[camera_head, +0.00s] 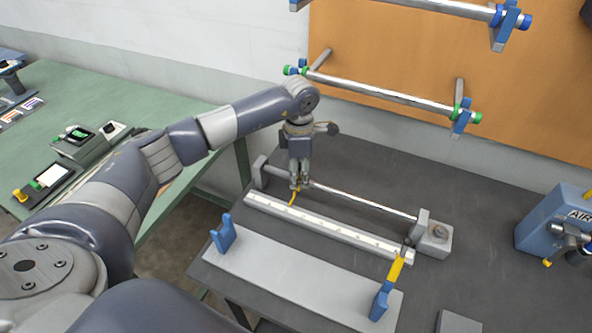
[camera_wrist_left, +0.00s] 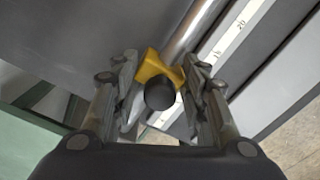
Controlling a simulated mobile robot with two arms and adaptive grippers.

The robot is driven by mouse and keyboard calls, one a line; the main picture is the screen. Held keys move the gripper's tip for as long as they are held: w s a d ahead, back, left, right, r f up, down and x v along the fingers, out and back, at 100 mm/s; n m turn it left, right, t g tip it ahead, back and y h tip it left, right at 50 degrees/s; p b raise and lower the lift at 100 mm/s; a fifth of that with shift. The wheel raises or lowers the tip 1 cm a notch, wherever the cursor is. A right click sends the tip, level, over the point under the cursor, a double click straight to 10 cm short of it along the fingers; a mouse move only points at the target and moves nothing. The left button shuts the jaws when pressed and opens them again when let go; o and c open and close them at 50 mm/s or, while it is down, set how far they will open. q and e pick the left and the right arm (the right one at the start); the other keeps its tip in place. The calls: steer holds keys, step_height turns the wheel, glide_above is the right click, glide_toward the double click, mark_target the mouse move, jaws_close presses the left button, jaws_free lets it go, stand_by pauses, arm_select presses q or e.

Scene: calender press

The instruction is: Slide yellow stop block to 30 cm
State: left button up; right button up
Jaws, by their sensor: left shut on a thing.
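The yellow stop block (camera_wrist_left: 158,72) with its black knob (camera_wrist_left: 160,94) sits on the round silver rail (camera_wrist_left: 190,30) in the left wrist view. My left gripper (camera_wrist_left: 156,88) is shut on it, with one finger on each side. In the head view, my left gripper (camera_head: 296,186) points down at the far left part of the rail (camera_head: 365,202), and a bit of yellow shows under the fingers. The white scale (camera_head: 325,226) runs beside the rail. In the wrist view the scale (camera_wrist_left: 228,40) shows small numbers, with the block near its low end.
A grey plate with blue brackets (camera_head: 223,235) lies in front of the scale. The rail's right end block (camera_head: 432,238) and a blue air unit (camera_head: 555,220) are to the right. The rail between is clear.

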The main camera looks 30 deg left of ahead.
mark_target(370, 201)
arm_select(q)
steer(key=shift+w+d, duration=0.15)
steer(key=shift+d, duration=2.55)
steer(key=shift+w+d+b, duration=0.2)
steer(key=shift+d+b, duration=0.65)
steer(key=shift+d, duration=2.1)
steer(key=shift+w+d+b, duration=0.15)
steer(key=shift+d+b, duration=0.5)
steer(key=shift+d, duration=1.45)
steer(key=shift+w+d+b, duration=0.1)
steer(key=shift+d+b, duration=0.55)
steer(key=shift+d, duration=1.4)
steer(key=shift+r, duration=0.1)
steer(key=o, duration=1.2)
